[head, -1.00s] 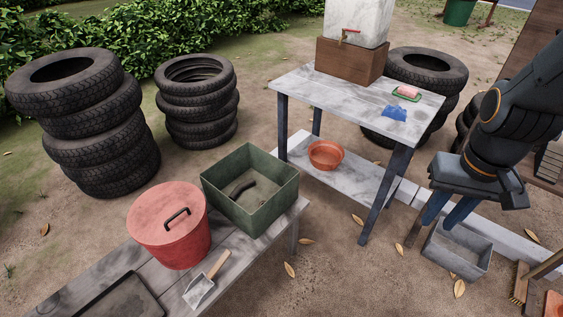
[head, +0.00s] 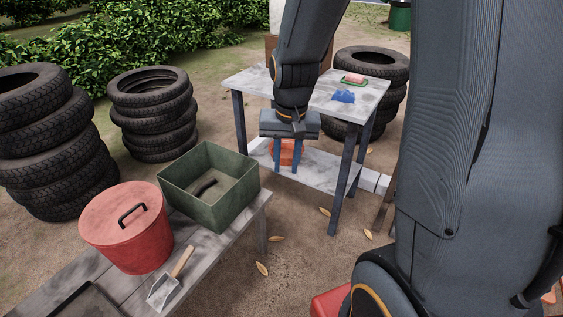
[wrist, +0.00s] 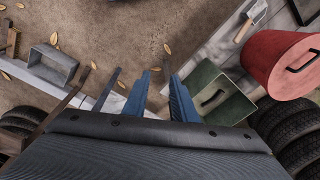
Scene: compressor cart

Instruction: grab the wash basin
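The wash basin, a round orange-red bowl (head: 288,152), sits on the lower shelf of the grey table in the head view. My gripper (head: 288,168) hangs pointing down in front of it and covers part of it. The two blue fingers are apart and nothing shows between them, so my gripper is open. How far the fingertips are from the basin I cannot tell. The wrist view shows the open fingers (wrist: 159,95) over the ground and table edge; I cannot make out the basin there.
The table's top (head: 368,92) and front leg (head: 340,185) are close to my gripper. A bench to the left holds a green crate (head: 235,205), a red lidded bucket (head: 125,235) and a scoop (head: 165,290). Tyre stacks (head: 150,115) stand behind. A grey bin (wrist: 52,65) is on the ground.

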